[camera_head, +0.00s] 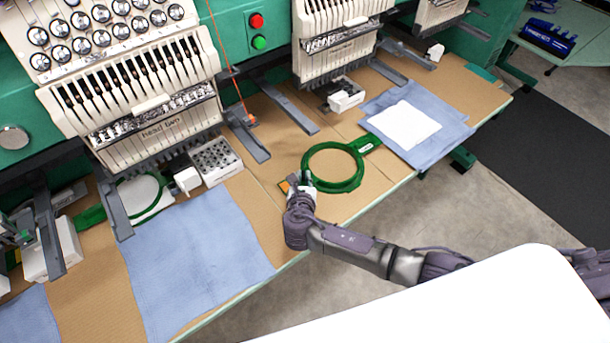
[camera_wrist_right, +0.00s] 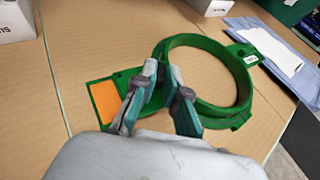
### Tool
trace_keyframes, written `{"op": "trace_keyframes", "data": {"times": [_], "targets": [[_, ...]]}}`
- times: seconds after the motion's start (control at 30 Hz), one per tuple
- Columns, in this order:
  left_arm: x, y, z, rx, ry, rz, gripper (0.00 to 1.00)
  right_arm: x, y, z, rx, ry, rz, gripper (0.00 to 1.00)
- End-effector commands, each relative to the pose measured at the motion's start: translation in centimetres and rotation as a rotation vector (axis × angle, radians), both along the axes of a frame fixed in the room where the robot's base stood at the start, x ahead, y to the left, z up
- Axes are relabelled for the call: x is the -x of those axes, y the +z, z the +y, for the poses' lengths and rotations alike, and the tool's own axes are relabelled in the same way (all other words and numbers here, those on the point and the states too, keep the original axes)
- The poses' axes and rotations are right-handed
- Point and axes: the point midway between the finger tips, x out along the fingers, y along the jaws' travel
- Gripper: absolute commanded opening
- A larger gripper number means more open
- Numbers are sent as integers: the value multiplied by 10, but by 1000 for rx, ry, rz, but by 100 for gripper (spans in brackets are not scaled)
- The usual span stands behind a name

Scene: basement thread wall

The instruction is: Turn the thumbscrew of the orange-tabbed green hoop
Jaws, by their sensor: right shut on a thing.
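The green hoop (camera_head: 357,181) lies flat on the tan table between the machine heads. Its orange tab (camera_head: 285,187) is at the left end; the orange patch (camera_wrist_right: 104,103) also shows in the right wrist view. My right gripper (camera_head: 305,180) is at the ring's left side, between ring and orange tab. In the wrist view its two fingers (camera_wrist_right: 163,88) are closed in on the hoop's clamp, where the thumbscrew sits. The fingers hide most of the thumbscrew. The ring (camera_wrist_right: 245,85) looks empty, with tan table showing inside. My left gripper is not in view.
A blue cloth with a white sheet (camera_head: 405,124) lies right of the hoop. Another blue cloth (camera_head: 195,260) and a second green hoop (camera_head: 150,190) lie at left. Embroidery heads (camera_head: 130,80) stand behind. A grey bracket (camera_head: 290,108) lies behind the hoop. The table's front edge is close.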

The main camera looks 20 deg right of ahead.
Motion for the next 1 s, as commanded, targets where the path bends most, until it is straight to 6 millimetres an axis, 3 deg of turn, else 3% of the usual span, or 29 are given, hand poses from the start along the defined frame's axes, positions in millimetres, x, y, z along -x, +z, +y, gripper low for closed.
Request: {"op": "trace_keyframes", "data": {"times": [0.5, 1.0], "targets": [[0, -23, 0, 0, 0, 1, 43, -5, -3, 9, -3, -446, 0, 0], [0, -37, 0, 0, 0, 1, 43, -7, -1, 9, 0, -630, -2, 0]]}}
